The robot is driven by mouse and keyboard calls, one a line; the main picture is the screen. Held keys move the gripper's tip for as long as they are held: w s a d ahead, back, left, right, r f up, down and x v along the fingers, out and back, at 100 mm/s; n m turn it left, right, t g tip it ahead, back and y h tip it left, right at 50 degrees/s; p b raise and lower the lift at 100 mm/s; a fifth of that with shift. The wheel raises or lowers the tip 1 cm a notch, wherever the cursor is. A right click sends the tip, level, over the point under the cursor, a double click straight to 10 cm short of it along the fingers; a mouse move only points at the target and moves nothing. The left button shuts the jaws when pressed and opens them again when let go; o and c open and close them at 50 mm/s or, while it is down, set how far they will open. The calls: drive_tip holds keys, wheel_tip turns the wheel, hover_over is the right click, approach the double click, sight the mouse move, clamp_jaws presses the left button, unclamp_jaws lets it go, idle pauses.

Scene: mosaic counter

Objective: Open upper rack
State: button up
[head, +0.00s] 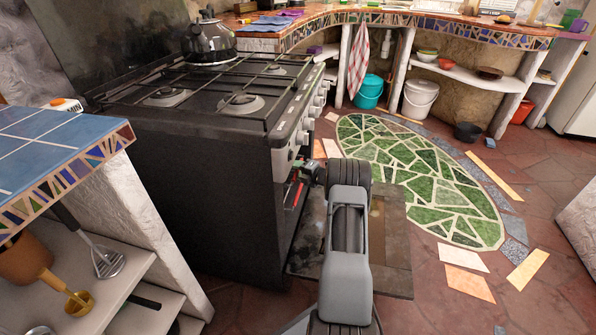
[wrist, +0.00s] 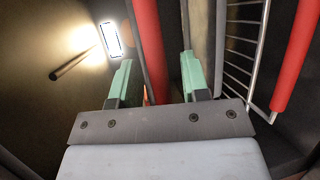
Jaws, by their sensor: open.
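The oven (head: 215,185) stands open at its front, with its dark door (head: 392,235) folded down under my arm. My gripper (wrist: 156,82) is inside the oven opening, with its two green fingers apart. In the head view my arm hides most of the racks; a bit of red edge (head: 298,192) shows.
A kettle (head: 209,42) stands on the stove top. A blue-tiled counter (head: 50,145) with shelves of utensils is close on the left. An oven light (wrist: 110,39) glows inside. The floor around the green mosaic (head: 425,175) is mostly open.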

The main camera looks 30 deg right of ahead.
clamp_jaws()
idle(0.5)
